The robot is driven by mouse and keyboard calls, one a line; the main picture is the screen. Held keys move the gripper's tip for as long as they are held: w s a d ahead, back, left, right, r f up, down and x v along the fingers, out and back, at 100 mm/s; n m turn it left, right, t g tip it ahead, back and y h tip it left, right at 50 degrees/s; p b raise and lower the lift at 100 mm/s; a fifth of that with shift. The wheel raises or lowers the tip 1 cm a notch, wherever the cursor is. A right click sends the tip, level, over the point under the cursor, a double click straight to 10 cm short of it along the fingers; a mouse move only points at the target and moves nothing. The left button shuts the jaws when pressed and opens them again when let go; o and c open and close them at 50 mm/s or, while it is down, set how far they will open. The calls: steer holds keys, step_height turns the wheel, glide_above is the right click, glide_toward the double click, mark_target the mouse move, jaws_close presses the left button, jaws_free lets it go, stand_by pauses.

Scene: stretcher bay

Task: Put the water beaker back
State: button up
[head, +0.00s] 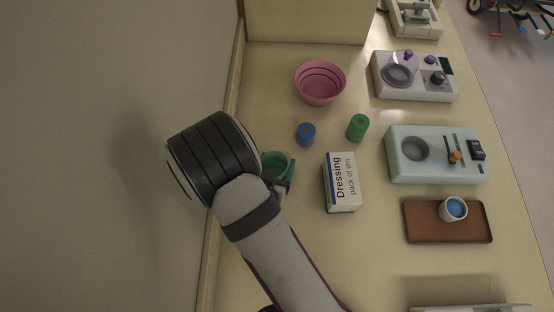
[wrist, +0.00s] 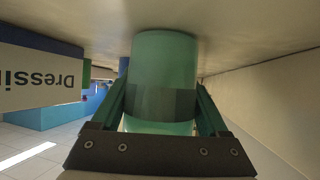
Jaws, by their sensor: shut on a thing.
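A teal beaker (head: 276,161) is at the left side of the counter, partly hidden by my arm in the head view. In the wrist view, where the scene is upside down, the teal beaker (wrist: 165,62) is between both fingers, with a darker band across its middle. My gripper (head: 284,176) is shut on it; it also shows in the wrist view (wrist: 162,100). The beaker looks upright and close to the counter; I cannot tell if it touches. A white cup with blue contents (head: 453,209) stands on a brown tray (head: 421,225) at the right.
A dressing box (head: 342,183) stands right of my gripper. A blue cylinder (head: 306,134), a green cylinder (head: 357,127) and a pink bowl (head: 320,84) are farther back. Pale devices (head: 437,169) (head: 415,91) line the right side. The wall is close on the left.

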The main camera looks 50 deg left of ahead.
steer(key=o, duration=1.4)
steer(key=shift+f, duration=0.1)
steer(key=v, duration=0.7)
steer(key=shift+s+d+r, duration=0.15)
steer(key=shift+d+r, duration=0.05)
steer(key=shift+r, duration=0.1)
